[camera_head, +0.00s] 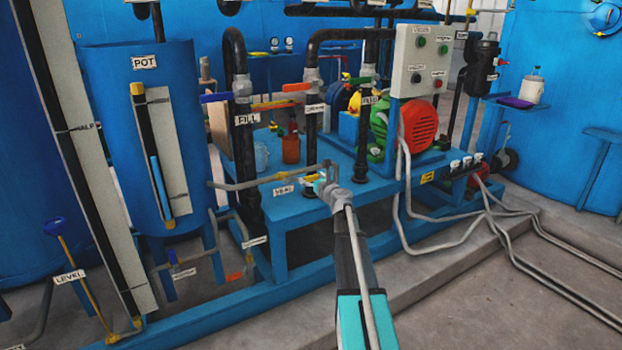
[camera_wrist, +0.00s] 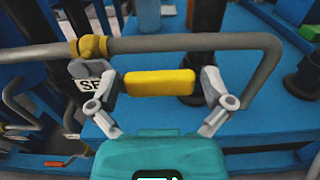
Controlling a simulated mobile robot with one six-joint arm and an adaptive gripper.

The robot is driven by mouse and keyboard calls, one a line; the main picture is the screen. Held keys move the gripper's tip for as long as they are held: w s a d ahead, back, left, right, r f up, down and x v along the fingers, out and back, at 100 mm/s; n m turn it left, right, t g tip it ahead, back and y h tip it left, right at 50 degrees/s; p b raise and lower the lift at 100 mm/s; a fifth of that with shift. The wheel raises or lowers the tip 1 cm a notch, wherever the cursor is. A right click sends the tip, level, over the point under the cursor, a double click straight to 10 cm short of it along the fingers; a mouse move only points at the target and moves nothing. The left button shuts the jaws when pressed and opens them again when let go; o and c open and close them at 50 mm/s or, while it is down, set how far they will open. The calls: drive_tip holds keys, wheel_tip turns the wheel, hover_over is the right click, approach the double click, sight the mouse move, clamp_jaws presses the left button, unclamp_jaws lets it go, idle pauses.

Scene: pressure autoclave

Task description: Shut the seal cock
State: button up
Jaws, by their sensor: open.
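The seal cock's yellow handle (camera_wrist: 160,82) lies level in the wrist view, roughly parallel to the grey pipe (camera_wrist: 190,43) behind it. Its yellow valve body (camera_wrist: 90,46) is on that pipe at the left. A partly hidden label (camera_wrist: 92,84) starting "SE" hangs below it. My gripper (camera_wrist: 161,92) is open, with one finger near each end of the handle. I cannot tell whether either finger touches it. In the head view, my gripper (camera_head: 324,181) is beside the SEAL label (camera_head: 284,190) and covers part of the yellow handle (camera_head: 311,178).
The blue skid table (camera_head: 350,197) lies below and behind the cock. The POT tank (camera_head: 105,150) stands left, with the FILL pipe (camera_head: 243,150) between. A control box (camera_head: 424,60) and red-and-green motor (camera_head: 418,124) are behind at right. Hoses (camera_head: 430,245) cross the floor at right.

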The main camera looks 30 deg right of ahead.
drive_tip(key=shift+w, duration=0.15)
drive_tip(key=c, duration=1.1)
drive_tip(key=shift+o, duration=0.2)
